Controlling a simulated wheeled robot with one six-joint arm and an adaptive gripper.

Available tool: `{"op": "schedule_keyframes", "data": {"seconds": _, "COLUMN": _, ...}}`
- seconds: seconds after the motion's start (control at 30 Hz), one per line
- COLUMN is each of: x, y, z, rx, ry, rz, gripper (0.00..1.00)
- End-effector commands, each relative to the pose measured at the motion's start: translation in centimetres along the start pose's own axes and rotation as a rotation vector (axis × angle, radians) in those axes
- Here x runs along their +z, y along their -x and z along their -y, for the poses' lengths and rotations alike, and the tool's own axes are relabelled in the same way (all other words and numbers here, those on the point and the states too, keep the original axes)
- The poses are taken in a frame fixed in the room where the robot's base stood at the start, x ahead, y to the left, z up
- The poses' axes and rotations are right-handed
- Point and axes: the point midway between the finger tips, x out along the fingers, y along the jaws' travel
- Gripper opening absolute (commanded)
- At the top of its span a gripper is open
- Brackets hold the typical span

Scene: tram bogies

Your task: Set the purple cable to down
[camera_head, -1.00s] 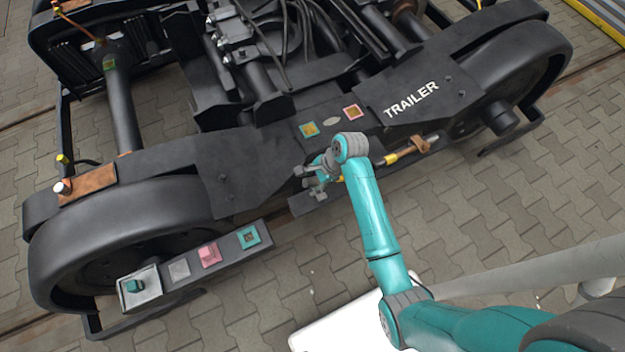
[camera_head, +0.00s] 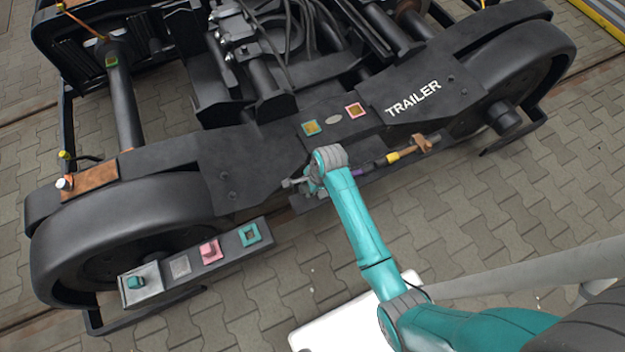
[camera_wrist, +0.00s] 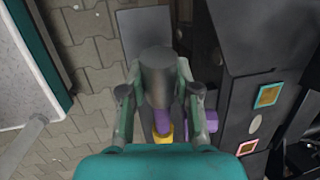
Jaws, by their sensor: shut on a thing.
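The purple cable (camera_head: 357,172) runs along the near side of the black bogie frame, just right of my gripper (camera_head: 300,185). A yellow section (camera_head: 393,157) lies farther along it. In the wrist view, my gripper (camera_wrist: 158,95) is shut around a dark grey cylindrical end, with the purple part (camera_wrist: 162,121) and a yellow band (camera_wrist: 163,136) behind it. Another purple piece (camera_wrist: 196,118) shows beside the right finger. My wrist hides part of the cable in the head view.
A brown bracket (camera_head: 422,143) sits at the cable's right end. A bar with a pink block (camera_head: 210,250) and a teal-framed square (camera_head: 249,234) is at lower left. Paved floor lies in front.

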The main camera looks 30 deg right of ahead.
Motion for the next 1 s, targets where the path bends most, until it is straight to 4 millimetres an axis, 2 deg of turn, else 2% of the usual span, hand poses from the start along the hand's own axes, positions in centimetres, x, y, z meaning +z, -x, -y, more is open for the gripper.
{"op": "schedule_keyframes", "data": {"seconds": 0.1, "x": 0.4, "y": -2.0, "z": -0.4, "rx": 0.0, "ry": 0.021, "rz": -0.083, "gripper": 0.0}}
{"op": "schedule_keyframes", "data": {"seconds": 0.3, "x": 0.2, "y": -4.2, "z": -0.8, "rx": -0.006, "ry": 0.039, "rz": -0.185, "gripper": 0.0}}
{"op": "schedule_keyframes", "data": {"seconds": 0.7, "x": 0.1, "y": -4.5, "z": -0.8, "rx": -0.01, "ry": 0.042, "rz": -0.207, "gripper": 0.0}}
{"op": "schedule_keyframes", "data": {"seconds": 0.73, "x": 0.1, "y": -4.5, "z": -0.8, "rx": -0.01, "ry": 0.042, "rz": -0.207, "gripper": 0.39}}
{"op": "schedule_keyframes", "data": {"seconds": 0.8, "x": 0.1, "y": -4.5, "z": -0.8, "rx": -0.009, "ry": 0.042, "rz": -0.206, "gripper": 0.56}}
{"op": "schedule_keyframes", "data": {"seconds": 1.0, "x": 0.2, "y": -4.5, "z": -0.9, "rx": -0.009, "ry": 0.042, "rz": -0.205, "gripper": 0.58}}
